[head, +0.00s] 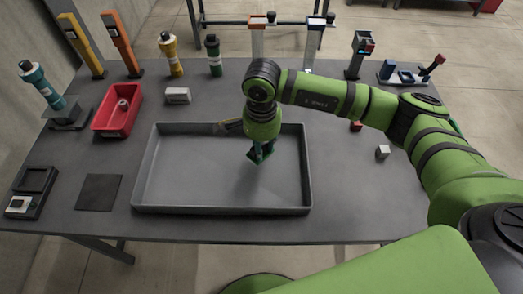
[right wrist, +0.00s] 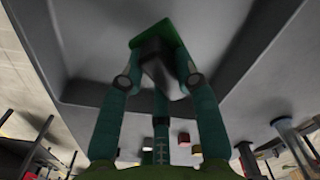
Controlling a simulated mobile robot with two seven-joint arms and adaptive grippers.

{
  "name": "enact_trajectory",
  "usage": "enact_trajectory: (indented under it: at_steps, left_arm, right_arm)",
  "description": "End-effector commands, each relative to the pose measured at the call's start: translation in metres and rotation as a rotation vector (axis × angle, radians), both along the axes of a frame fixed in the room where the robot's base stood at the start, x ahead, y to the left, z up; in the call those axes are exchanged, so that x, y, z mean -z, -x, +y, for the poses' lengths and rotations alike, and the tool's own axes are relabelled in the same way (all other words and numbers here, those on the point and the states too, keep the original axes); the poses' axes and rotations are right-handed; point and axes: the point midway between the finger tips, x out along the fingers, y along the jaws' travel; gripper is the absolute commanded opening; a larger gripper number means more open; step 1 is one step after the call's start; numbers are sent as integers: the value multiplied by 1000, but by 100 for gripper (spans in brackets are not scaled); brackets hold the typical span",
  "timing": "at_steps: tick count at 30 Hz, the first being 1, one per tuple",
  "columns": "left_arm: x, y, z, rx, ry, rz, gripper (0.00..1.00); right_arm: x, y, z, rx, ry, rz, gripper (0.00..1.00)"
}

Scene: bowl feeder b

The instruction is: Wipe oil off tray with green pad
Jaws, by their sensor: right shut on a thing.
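The grey tray (head: 145,190) lies on the dark table, its wide floor mostly bare. My right gripper (head: 261,153) points down over the tray's right half. In the right wrist view my right gripper (right wrist: 160,78) is shut on the dark block handle of the green pad (right wrist: 174,33). The pad is near the tray floor; whether it touches is unclear. In the head view the fingers and pad are hard to tell apart. No clear oil patch shows; faint darker areas on the floor may be shadow. My left gripper is out of view.
A yellow and dark item (head: 230,126) is partly hidden behind my arm at the tray's far wall. A dark mat (head: 99,192) lies left; a small pale cube (head: 382,152) lies right.

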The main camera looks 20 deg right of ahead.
Motion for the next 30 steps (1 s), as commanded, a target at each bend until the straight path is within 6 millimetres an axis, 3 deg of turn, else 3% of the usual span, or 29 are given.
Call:
enact_trajectory:
  at_steps: [9,30]
  left_arm:
    - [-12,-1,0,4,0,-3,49]
    - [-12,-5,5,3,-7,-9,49]
  right_arm:
    - [-28,-5,-2,8,0,-1,1]
    - [-29,-5,-2,9,0,0,1]
